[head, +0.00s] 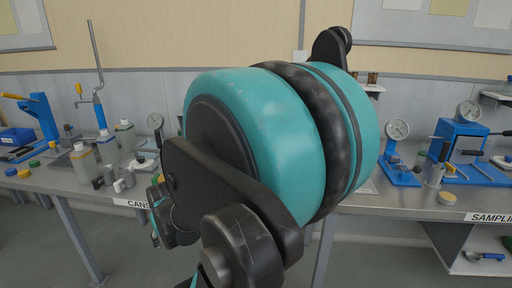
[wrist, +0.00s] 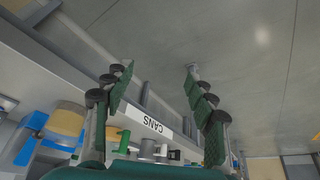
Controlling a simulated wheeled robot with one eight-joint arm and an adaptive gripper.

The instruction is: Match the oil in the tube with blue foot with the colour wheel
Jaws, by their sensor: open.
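My gripper (wrist: 159,72) is open and empty in the wrist view, its two green-padded fingers spread wide. Grey floor and the bench front with its CANS label (wrist: 153,124) show beyond the fingers. In the head view my own arm fills the middle and hides much of the benches and wall. Small amber tubes (head: 372,78) stand on a wall shelf just right of my arm; I cannot tell the colour of their feet. I cannot make out a tube with a blue foot or a colour wheel in either view.
The left bench (head: 130,196) holds bottles (head: 83,163), a blue press (head: 42,117) and coloured caps. The right bench (head: 400,199) carries blue dial gauges (head: 398,150) and a larger blue device (head: 462,150). Open floor shows under the left bench.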

